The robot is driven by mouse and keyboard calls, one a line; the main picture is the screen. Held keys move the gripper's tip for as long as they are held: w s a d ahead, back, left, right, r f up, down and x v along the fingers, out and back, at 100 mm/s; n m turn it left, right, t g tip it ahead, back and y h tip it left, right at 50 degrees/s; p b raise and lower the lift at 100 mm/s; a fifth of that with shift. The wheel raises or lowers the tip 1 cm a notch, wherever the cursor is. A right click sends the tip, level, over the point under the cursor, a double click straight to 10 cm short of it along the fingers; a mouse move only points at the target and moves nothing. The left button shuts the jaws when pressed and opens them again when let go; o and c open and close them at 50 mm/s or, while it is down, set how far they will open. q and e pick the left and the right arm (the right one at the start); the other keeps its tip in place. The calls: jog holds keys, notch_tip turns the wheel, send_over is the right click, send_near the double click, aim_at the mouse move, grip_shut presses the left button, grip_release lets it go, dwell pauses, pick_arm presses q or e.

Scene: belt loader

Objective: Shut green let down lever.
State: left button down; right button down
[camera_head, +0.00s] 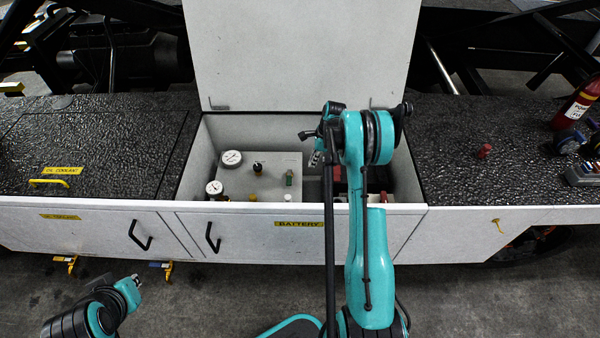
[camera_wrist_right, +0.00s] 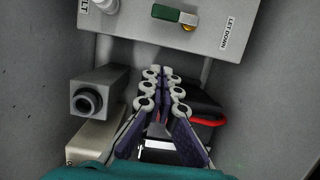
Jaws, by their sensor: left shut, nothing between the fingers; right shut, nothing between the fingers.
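The green let down lever (camera_head: 289,178) stands on the grey control panel (camera_head: 262,172) inside the open compartment. In the right wrist view the green lever (camera_wrist_right: 172,14) lies sideways at the top, beside a brass fitting (camera_wrist_right: 188,27) and the LET DOWN label (camera_wrist_right: 229,32). My right gripper (camera_wrist_right: 162,74) is shut and empty, below the panel's edge in that view and apart from the lever. In the head view my right gripper (camera_head: 317,158) is partly hidden by my arm, just right of the panel. My left gripper (camera_head: 136,281) is shut and empty, low in front of the cabinet.
The raised white lid (camera_head: 300,50) stands behind the compartment. Two gauges (camera_head: 231,158) and other knobs share the panel. A black battery with a red cable (camera_wrist_right: 208,121) and a grey block (camera_wrist_right: 98,88) lie below the panel. The compartment walls (camera_head: 405,178) leave little side room.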

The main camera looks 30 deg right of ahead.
aim_at(289, 178)
jog(key=w+a+f+b, duration=0.1)
jog(key=f, duration=0.2)
jog(key=w+a+f+b, duration=0.1)
jog(key=a+f+b, duration=0.1)
jog(key=f, duration=0.1)
jog(key=w+a+f+b, duration=0.1)
jog(key=f, duration=0.2)
jog(key=shift+a+f+b, duration=0.3)
jog(key=shift+a+b, duration=0.1)
jog(key=shift+w+a+r, duration=0.1)
jog(key=shift+w+a, duration=0.05)
jog(key=shift+a, duration=0.15)
